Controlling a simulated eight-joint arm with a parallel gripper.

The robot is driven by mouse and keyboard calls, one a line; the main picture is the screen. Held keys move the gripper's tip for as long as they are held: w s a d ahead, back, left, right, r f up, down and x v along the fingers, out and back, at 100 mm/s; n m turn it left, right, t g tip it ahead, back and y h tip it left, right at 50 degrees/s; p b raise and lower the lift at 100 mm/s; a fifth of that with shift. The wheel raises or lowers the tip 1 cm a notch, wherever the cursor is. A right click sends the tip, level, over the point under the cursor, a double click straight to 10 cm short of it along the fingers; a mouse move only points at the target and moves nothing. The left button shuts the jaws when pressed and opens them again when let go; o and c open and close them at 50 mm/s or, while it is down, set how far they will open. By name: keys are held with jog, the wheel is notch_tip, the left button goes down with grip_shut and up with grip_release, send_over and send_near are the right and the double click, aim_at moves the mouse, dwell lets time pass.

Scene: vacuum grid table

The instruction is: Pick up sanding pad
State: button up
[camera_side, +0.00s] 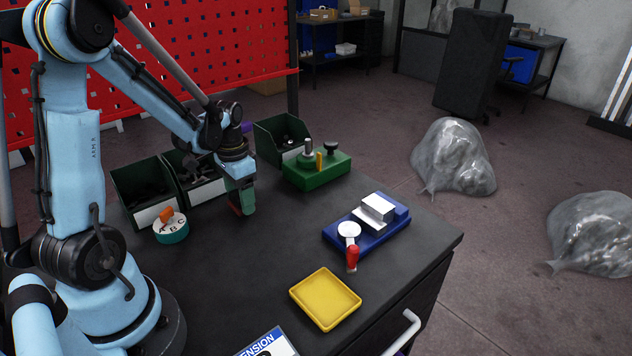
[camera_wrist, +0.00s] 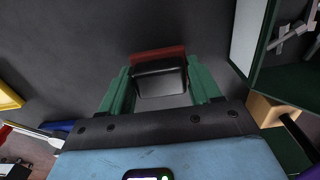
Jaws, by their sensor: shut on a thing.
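The sanding pad (camera_wrist: 159,54) appears in the wrist view as a black block with a red strip along its far edge. It sits between the two green fingers of my gripper (camera_wrist: 161,88), which are shut on it. In the side view my gripper (camera_side: 241,198) points down at the table, in front of the green bins. Only a small reddish part of the pad (camera_side: 234,207) shows there; the fingers hide the rest. I cannot tell whether the pad touches the table.
Dark green bins (camera_side: 142,187) stand close behind my gripper. A teal dial with letters (camera_side: 171,233) is at its left. A green fixture (camera_side: 318,172), a blue clamp fixture (camera_side: 367,231) and a yellow tray (camera_side: 325,299) stand to the right. The middle of the dark table (camera_side: 250,265) is clear.

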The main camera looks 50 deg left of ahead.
notch_tip(320, 180, up, 3)
jog(key=d+r, duration=0.6)
jog(key=d, duration=0.5)
jog(key=shift+d+r, duration=0.3)
jog(key=shift+d, duration=0.05)
